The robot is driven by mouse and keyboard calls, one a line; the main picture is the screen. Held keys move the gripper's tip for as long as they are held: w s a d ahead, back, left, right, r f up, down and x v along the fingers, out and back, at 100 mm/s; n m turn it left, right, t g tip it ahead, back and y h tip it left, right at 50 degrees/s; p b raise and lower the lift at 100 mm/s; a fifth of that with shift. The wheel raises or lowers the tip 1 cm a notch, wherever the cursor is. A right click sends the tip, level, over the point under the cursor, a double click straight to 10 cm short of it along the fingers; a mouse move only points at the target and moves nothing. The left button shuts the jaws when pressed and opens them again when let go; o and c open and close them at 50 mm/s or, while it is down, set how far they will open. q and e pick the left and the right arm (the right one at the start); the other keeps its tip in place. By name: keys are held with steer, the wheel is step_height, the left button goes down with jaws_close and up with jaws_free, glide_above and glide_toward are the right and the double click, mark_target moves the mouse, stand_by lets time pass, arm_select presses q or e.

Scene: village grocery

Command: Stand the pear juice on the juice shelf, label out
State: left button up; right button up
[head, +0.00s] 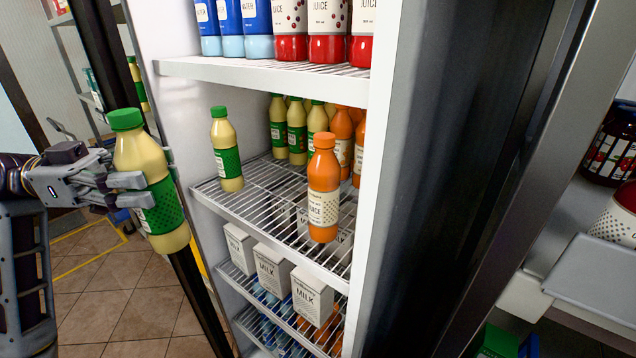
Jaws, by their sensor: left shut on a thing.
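My left gripper (128,190) is shut on a pear juice bottle (165,222), pale yellow with a green cap and green label. It holds the bottle nearly upright, outside the fridge to the left of the shelves. The label is partly visible, with the gripper's fingers over part of it. The juice shelf (262,196) is a white wire shelf at middle height. One pear juice bottle (221,133) stands at its front left, and several more (297,120) stand further back. An orange juice bottle (323,173) stands at the front right, with others behind it. My right gripper is out of view.
Milk cartons (272,268) stand on the shelf below. The fridge's white side wall (384,170) bounds the right. The juice shelf has bare wire between the front bottles.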

arm_select(q)
steer(key=shift+r, duration=0.1)
steer(key=shift+w+d, duration=0.3)
steer(key=shift+w, duration=0.2)
steer(key=w+d+f+p, duration=0.1)
steer(key=w+d+p, duration=0.2)
steer(key=w+d, duration=0.2)
steer(key=w+d+f+p, duration=0.2)
steer(key=w+d, duration=0.3)
steer(key=w, duration=0.5)
steer(key=shift+w+p, duration=0.2)
steer(key=shift+p, duration=0.35)
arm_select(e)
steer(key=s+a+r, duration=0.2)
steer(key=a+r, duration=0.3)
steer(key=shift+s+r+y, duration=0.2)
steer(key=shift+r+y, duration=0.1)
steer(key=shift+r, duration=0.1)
arm_select(q)
steer(key=shift+d+f, duration=0.1)
steer(key=shift+f, duration=0.05)
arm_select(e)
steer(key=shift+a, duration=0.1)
